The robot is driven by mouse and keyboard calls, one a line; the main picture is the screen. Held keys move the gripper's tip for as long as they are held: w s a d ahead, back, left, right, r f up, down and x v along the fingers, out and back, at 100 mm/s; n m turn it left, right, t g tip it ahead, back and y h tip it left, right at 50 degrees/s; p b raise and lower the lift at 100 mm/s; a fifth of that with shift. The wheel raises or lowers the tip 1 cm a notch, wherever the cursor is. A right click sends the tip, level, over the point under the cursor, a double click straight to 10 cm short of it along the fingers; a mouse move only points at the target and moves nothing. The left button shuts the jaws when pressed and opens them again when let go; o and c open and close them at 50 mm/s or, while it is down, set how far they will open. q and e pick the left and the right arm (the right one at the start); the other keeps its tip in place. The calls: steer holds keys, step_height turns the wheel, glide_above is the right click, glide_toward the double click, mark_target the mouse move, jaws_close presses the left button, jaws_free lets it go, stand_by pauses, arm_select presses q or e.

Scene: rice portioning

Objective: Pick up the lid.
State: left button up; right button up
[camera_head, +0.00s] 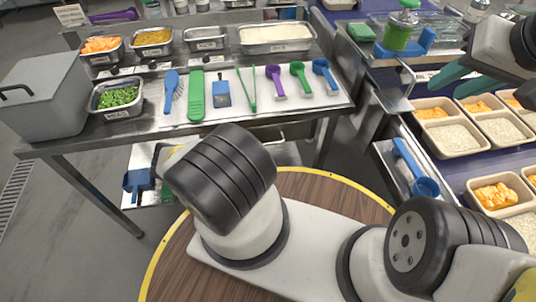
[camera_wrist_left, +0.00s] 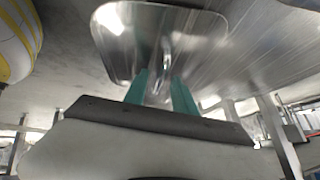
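The lid (camera_wrist_left: 118,30) shows in the left wrist view as a shiny metal plate with rounded corners, and a thin handle stands out from its middle. My left gripper (camera_wrist_left: 161,78) has its two teal fingers apart, one on each side of the handle, with gaps visible. Contact with the lid cannot be made out. In the head view my left arm hides this gripper, and I cannot make out the lid there. My right gripper (camera_head: 447,76) is at the upper right, above the food trays, with its teal fingers apart and nothing between them.
A metal table (camera_head: 330,98) holds steel food pans, a grey box (camera_head: 45,100) with a black handle, and several coloured utensils. A blue scoop (camera_head: 138,181) lies on the lower shelf. Beige trays (camera_head: 443,136) of food fill the right side. A round wooden surface (camera_head: 180,285) lies below my arm.

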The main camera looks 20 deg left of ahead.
arm_select(q)
jaws_close()
stand_by(1.2)
